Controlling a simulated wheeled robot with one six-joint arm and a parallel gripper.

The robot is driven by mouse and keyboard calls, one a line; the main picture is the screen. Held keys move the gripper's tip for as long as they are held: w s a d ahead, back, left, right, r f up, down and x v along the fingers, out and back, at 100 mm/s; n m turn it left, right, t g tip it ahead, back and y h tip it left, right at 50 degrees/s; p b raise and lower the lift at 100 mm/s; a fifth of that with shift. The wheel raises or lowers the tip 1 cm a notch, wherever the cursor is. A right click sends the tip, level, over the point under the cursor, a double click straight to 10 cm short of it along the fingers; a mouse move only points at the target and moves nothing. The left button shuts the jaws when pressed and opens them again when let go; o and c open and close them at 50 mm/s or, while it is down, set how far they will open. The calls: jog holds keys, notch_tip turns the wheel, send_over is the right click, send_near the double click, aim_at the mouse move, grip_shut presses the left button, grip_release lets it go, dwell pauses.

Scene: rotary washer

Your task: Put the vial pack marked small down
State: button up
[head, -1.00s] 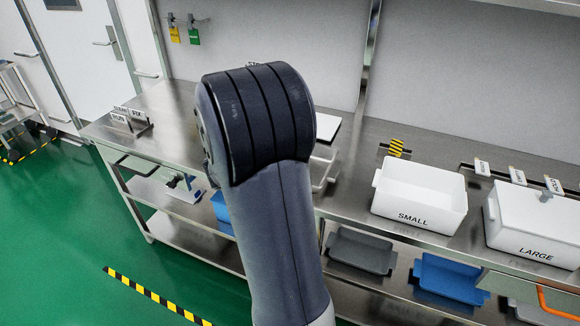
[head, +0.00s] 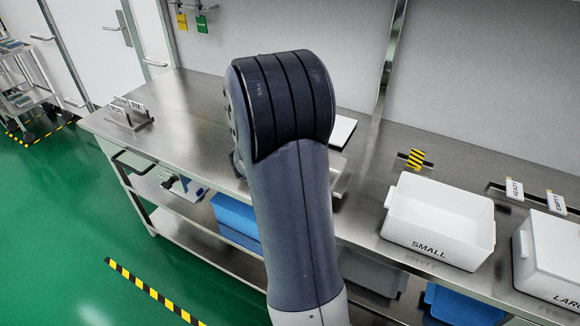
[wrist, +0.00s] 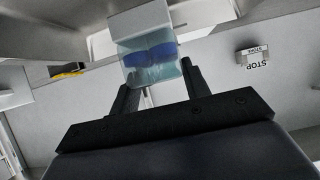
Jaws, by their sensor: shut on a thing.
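My gripper (wrist: 158,90) is shut on a clear vial pack (wrist: 150,66) with a white upper part and blue contents, seen in the wrist view. The pack is held up between the two dark fingers. Any marking on it cannot be read. In the head view my arm hides the gripper and the pack. A white open bin marked SMALL (head: 438,225) stands on the steel bench, right of my arm.
A white box marked LARGE (head: 550,262) stands at the right edge. A blue bin (head: 235,216) sits on the lower shelf.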

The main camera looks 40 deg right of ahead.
jog(key=shift+f+b, duration=0.5)
jog(key=shift+f, duration=1.7)
jog(key=shift+f, duration=0.2)
jog(key=o, duration=1)
jog(key=shift+a+r, duration=0.2)
jog(key=shift+r, duration=0.15)
jog(key=p+v, duration=0.1)
jog(key=v, duration=1)
jog(key=shift+s+a+p, duration=0.15)
jog(key=shift+s+p, duration=0.1)
jog(key=shift+p, duration=0.05)
